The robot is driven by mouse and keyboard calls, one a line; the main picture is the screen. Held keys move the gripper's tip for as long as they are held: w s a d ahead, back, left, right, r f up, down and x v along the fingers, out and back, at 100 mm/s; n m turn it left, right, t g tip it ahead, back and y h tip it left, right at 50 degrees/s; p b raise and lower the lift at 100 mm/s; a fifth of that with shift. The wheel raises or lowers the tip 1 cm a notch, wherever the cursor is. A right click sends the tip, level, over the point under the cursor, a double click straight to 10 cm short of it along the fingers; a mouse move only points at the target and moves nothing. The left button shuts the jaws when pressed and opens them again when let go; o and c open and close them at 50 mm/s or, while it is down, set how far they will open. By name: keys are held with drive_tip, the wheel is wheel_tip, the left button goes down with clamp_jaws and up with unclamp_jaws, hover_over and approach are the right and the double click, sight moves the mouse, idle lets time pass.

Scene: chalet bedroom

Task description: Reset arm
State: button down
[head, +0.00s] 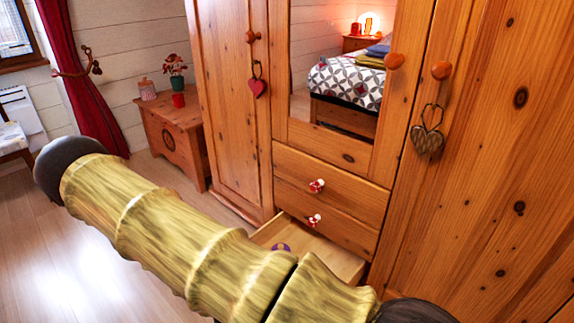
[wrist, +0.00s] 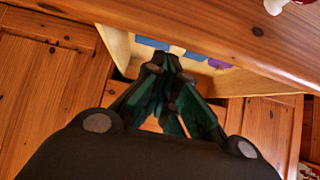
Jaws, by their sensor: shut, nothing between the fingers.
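My gripper (wrist: 165,62) shows in the wrist view with its dark fingers brought together at the tips, shut and empty. Its tips are at the edge of an open wooden drawer, overlapping it in the picture; I cannot tell whether they touch it. The drawer (head: 335,256) is the lowest one of the wardrobe and stands pulled out in the head view. A purple item (head: 281,247) lies inside it. In the wrist view blue and purple items (wrist: 196,56) show in the drawer. My arm crosses the head view and hides part of the drawer; my gripper is out of that view.
The tall pine wardrobe (head: 480,190) fills the right side, with a mirror and two closed drawers (head: 330,185) above the open one. A wooden chest (head: 172,135) with a plant (head: 175,70) stands to the left. Bare floor (head: 90,260) lies at the left.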

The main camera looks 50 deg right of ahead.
drive_tip(key=shift+v, duration=2.4)
drive_tip(key=s+a+f+n+y, duration=0.4)
drive_tip(key=s+a+n+y, duration=0.1)
drive_tip(key=a+n, duration=0.4)
drive_tip(key=s+a+f+n+y, duration=0.5)
drive_tip(key=s+a+n, duration=0.1)
drive_tip(key=a+n, duration=0.3)
wheel_tip(320, 180, up, 32)
drive_tip(key=p, duration=3.1)
drive_tip(key=shift+w+n+t+p, duration=0.15)
drive_tip(key=shift+n+t+p, duration=0.15)
drive_tip(key=shift+t+p, duration=0.1)
drive_tip(key=shift+d, duration=0.1)
